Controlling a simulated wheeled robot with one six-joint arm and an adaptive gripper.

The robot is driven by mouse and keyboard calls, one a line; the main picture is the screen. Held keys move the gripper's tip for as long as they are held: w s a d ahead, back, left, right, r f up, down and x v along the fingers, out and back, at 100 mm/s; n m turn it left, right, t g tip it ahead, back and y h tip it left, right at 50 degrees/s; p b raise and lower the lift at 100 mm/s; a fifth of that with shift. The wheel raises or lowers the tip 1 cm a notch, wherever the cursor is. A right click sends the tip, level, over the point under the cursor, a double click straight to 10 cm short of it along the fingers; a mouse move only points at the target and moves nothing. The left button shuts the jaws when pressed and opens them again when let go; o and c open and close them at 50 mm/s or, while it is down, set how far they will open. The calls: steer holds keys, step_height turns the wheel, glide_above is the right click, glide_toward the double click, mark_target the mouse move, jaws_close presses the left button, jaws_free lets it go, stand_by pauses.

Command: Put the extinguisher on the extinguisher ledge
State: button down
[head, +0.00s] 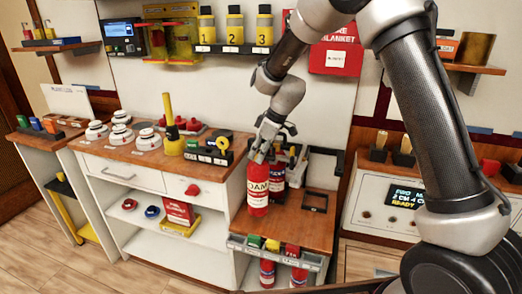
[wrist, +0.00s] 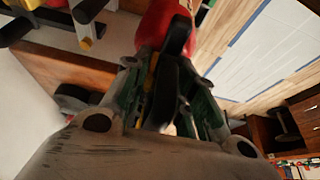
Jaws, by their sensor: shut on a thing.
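A red extinguisher (head: 257,198) with a white FOAM label hangs upright from my gripper (head: 267,146) in the head view. My gripper is shut on its top. In the wrist view its red body (wrist: 152,22) shows beyond the dark fingers (wrist: 167,75), which hide part of it. No label naming the extinguisher ledge is readable.
Another red and dark cylinder (head: 277,176) stands just behind the held one, beside a black rack. More red cylinders (head: 267,272) sit below the ledge. A counter with white detectors (head: 97,130) lies left, a display console (head: 405,195) right. The framed spot looks empty.

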steer(key=shift+w+f, duration=0.1)
steer(key=shift+f, duration=2)
steer(key=c, duration=1.2)
jaws_free()
steer(key=shift+f, duration=0.1)
steer(key=shift+o, duration=0.2)
steer(key=v, duration=1.2)
steer(key=shift+d, duration=0.15)
